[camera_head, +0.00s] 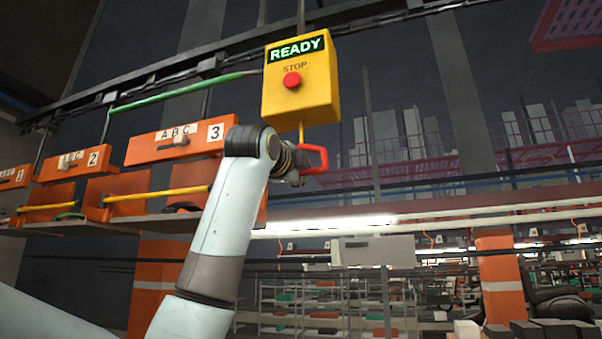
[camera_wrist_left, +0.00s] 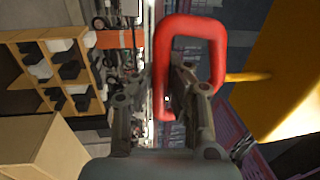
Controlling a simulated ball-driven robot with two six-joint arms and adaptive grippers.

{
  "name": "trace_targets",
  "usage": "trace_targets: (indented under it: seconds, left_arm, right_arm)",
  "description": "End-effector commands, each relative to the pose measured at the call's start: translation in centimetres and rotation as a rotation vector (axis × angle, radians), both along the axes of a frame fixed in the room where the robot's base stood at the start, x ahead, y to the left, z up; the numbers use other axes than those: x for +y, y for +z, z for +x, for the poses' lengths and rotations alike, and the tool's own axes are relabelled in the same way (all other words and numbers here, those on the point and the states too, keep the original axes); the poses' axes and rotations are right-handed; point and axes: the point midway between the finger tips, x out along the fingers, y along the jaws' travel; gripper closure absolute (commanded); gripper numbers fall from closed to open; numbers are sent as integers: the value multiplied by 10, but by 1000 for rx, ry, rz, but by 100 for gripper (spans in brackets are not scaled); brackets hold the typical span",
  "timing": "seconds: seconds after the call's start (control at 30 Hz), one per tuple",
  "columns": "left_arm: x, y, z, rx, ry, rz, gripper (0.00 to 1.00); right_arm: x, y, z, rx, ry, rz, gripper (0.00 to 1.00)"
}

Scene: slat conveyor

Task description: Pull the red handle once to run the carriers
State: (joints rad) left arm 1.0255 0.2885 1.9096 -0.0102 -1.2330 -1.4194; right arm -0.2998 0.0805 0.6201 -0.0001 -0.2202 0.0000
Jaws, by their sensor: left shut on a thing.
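The red handle (camera_head: 316,158) is a red loop hanging on a yellow cord below the yellow control box (camera_head: 321,84). The box has a lit green READY sign (camera_head: 297,48) and a red STOP button (camera_head: 292,80). My left gripper (camera_head: 296,172) is at the handle. In the left wrist view the red handle (camera_wrist_left: 222,60) shows large, with its yellow cord (camera_wrist_left: 248,77) running to the box (camera_wrist_left: 285,75). The fingers of my left gripper (camera_wrist_left: 180,82) are shut on one side of the loop. My right gripper is in neither view.
Orange carriers hang on the left, numbered 1 (camera_head: 14,177), 2 (camera_head: 72,164) and 3 (camera_head: 177,142), each with A B C labels. A dark overhead rail (camera_head: 150,75) runs above them. Shelves with bins (camera_head: 330,307) stand in the background.

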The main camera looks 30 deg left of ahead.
Motion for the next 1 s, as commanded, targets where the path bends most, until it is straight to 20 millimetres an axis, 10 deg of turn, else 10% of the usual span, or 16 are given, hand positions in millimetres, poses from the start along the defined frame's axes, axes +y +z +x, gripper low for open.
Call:
trace_targets:
  seconds: [1.0]
  left_arm:
    - [0, -60, 0, 4, 0, -1, 100]
  right_arm:
    - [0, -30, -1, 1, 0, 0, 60]
